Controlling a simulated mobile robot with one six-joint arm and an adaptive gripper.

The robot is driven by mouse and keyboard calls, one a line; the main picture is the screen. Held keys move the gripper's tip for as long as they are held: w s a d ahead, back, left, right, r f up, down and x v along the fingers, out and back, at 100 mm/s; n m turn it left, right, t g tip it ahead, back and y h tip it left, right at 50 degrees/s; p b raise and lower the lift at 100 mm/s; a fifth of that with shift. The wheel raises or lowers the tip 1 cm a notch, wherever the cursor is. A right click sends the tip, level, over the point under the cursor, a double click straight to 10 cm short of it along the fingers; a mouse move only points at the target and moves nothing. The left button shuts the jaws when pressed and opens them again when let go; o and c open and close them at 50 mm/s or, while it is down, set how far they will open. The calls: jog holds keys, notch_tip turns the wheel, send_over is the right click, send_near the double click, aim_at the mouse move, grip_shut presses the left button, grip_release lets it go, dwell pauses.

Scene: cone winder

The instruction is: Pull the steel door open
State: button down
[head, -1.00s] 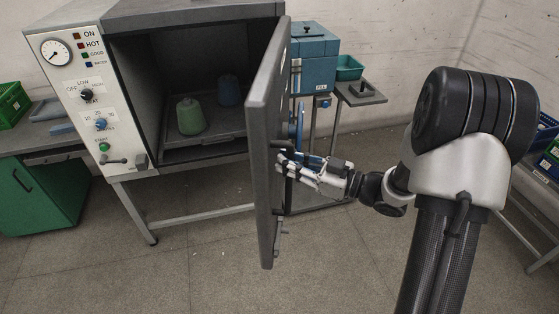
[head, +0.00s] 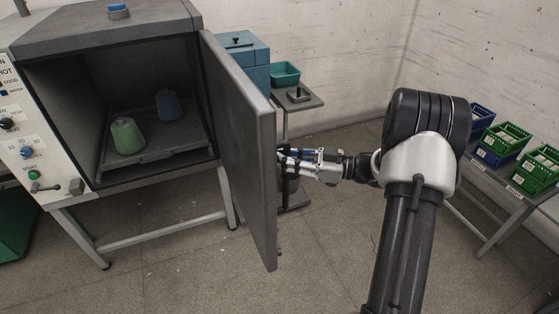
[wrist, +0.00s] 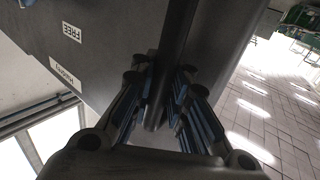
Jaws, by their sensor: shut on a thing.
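The grey steel door (head: 240,140) stands swung wide open on the right side of the steel cabinet (head: 110,38). Its inner face is toward the head camera. My gripper (head: 284,160) is at the outer side of the door, and its fingertips are partly hidden behind the door's edge. In the wrist view my gripper (wrist: 163,100) is shut on a dark bar, the door handle (wrist: 177,40). The door's outer face (wrist: 120,45) fills much of that view, with labels, one reading FREE.
Inside the cabinet, a green cone (head: 127,136) and a blue cone (head: 168,105) stand on a tray (head: 150,152). A blue box (head: 243,50) and a teal bin (head: 285,74) are behind the door. Green crates (head: 500,139) stand on a table at right. The floor in front is clear.

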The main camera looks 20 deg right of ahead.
jog(key=shift+s+f, duration=0.1)
jog(key=shift+s, duration=0.05)
jog(key=c, duration=2)
grip_release()
jog(key=shift+c, duration=0.2)
jog(key=shift+o, duration=1.3)
jog(key=shift+s, duration=0.15)
jog(key=shift+o, duration=1.2)
jog(key=shift+d, duration=0.15)
jog(key=v, duration=1.1)
jog(key=shift+s+d, duration=0.2)
jog(key=shift+d, duration=0.1)
